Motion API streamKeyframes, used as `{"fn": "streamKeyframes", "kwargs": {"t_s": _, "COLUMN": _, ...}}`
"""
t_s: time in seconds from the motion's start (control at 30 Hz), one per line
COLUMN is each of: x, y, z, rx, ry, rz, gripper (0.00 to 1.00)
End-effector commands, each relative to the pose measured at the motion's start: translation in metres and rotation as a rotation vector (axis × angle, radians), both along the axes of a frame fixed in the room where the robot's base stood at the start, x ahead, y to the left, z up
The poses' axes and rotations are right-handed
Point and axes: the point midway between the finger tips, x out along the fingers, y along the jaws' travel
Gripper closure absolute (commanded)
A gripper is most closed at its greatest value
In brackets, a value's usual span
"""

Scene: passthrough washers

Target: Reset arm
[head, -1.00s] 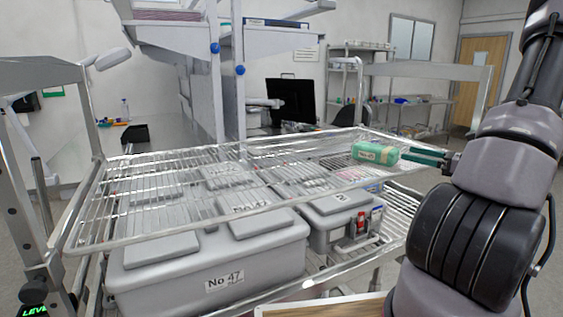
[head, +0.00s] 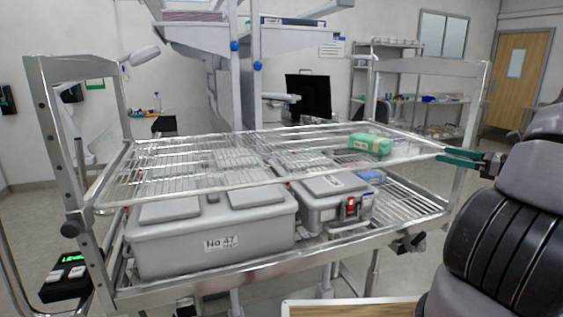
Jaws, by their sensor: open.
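My gripper (head: 441,156) is at the right in the head view, with green fingers pointing left. It is open and empty, beside the right end of the upper wire shelf. A green package (head: 370,144) with a pale label lies on the upper wire shelf (head: 130,190), to the left of my gripper and apart from it. My dark arm fills the right edge of the view.
The wire rack holds a large grey box (head: 212,242) marked No 47 and a smaller grey box (head: 325,213) on its lower shelf. A light blue item (head: 372,176) lies behind the smaller box. A wooden-edged surface (head: 345,308) is at the bottom. Shelving (head: 395,50) stands behind.

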Motion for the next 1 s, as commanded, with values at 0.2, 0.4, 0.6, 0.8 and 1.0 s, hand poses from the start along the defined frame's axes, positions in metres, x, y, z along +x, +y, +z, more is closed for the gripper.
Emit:
{"fn": "streamKeyframes", "kwargs": {"t_s": 0.2, "x": -0.002, "y": 0.027, "z": 0.011, "rx": -0.082, "ry": 0.004, "rz": 0.085, "gripper": 0.00}}
{"fn": "streamKeyframes", "kwargs": {"t_s": 0.4, "x": -0.008, "y": 0.062, "z": 0.023, "rx": -0.205, "ry": 0.004, "rz": 0.200, "gripper": 0.00}}
{"fn": "streamKeyframes", "kwargs": {"t_s": 0.6, "x": -0.023, "y": 0.110, "z": 0.040, "rx": -0.397, "ry": -0.006, "rz": 0.364, "gripper": 0.00}}
{"fn": "streamKeyframes", "kwargs": {"t_s": 0.8, "x": -0.059, "y": 0.170, "z": 0.061, "rx": -0.729, "ry": -0.063, "rz": 0.602, "gripper": 0.00}}
{"fn": "streamKeyframes", "kwargs": {"t_s": 1.0, "x": -0.103, "y": 0.210, "z": 0.083, "rx": -1.130, "ry": -0.190, "rz": 0.812, "gripper": 0.00}}
